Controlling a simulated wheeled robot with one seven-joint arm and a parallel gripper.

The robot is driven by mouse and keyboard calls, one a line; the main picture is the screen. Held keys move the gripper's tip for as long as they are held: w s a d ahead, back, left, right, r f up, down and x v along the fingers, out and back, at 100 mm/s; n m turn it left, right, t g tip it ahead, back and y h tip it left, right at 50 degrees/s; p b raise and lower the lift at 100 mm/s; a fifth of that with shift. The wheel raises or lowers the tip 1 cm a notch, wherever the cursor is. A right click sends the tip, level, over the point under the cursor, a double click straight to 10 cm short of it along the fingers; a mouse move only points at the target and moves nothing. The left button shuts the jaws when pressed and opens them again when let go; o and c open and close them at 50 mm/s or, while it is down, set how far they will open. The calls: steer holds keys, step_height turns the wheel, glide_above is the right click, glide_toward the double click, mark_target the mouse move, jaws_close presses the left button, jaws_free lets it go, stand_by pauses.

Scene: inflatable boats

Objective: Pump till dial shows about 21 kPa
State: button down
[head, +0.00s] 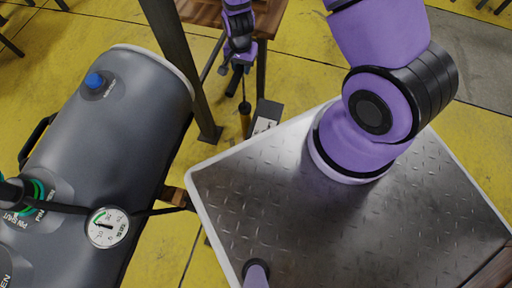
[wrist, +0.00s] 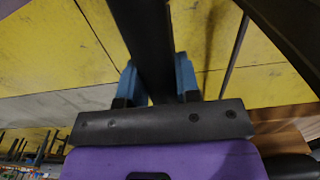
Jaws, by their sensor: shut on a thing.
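A hand pump stands on the floor beyond the metal platform in the head view, with a dark barrel (head: 245,122) and a thin rod above it. My gripper (head: 237,68) is above the barrel, shut on the dark pump handle (head: 235,82). In the wrist view, the blue fingers of my gripper (wrist: 156,80) sit on either side of the dark handle bar (wrist: 143,38). The round white pressure dial (head: 107,227) lies on the grey inflatable boat tube (head: 105,130) at the left. Its needle and figures are too small to read surely.
The metal platform (head: 280,225) carries my arm. A dark post (head: 181,65) stands between the tube and the pump. A wooden table (head: 205,12) is behind the pump. A blue valve cap (head: 94,80) sits on the tube. Yellow floor (head: 320,68) is clear behind the platform.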

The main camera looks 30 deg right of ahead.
step_height(320, 180, down, 20)
steer(key=shift+r, duration=0.25)
stand_by(0.5)
steer(key=c, duration=0.7)
jaws_free()
steer(key=shift+r, duration=0.1)
steer(key=shift+r, duration=0.1)
steer(key=shift+r, duration=3.4)
